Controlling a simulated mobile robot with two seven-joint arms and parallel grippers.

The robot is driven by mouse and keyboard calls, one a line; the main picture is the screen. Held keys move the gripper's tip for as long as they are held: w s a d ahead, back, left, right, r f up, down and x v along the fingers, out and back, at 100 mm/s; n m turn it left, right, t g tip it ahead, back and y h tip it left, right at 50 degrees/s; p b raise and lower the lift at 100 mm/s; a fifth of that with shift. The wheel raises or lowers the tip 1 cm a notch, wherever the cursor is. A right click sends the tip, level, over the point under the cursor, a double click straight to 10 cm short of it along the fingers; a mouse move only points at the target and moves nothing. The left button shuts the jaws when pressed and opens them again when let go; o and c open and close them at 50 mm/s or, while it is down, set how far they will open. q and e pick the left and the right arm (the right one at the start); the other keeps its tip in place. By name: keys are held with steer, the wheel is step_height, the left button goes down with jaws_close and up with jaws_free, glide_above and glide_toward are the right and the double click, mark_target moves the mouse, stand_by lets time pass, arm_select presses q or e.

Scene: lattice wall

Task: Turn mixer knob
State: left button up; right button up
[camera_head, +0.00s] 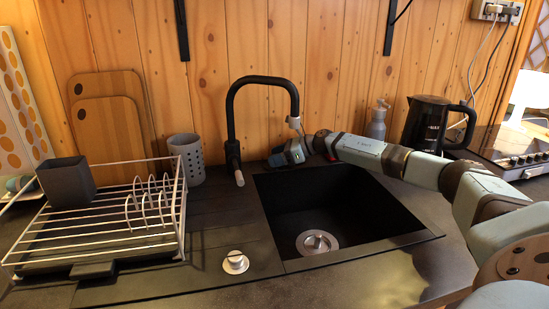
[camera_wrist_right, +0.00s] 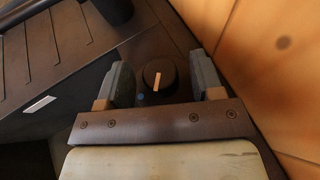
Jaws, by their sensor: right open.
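The mixer knob (camera_wrist_right: 158,77) is a round black dial with a tan line across its top. In the right wrist view it sits between the two grey fingers of my right gripper (camera_wrist_right: 161,70), with a gap on each side. The gripper is open and does not grip the knob. In the head view my right gripper (camera_head: 287,153) is behind the sink, to the right of the black faucet (camera_head: 236,120). I cannot make out the knob in the head view. My left gripper is not in view.
The black sink (camera_head: 390,222) lies in front of my right gripper. The wooden wall (camera_head: 330,60) is close behind it. A black kettle (camera_head: 425,123) and a grey bottle (camera_head: 377,125) stand to the right. A dish rack (camera_head: 110,225) and grey perforated cup (camera_head: 187,158) stand left.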

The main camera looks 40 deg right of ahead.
steer(key=shift+w+a+f, duration=0.1)
steer(key=shift+w+a, duration=0.15)
steer(key=shift+w, duration=0.05)
steer(key=shift+c, duration=0.3)
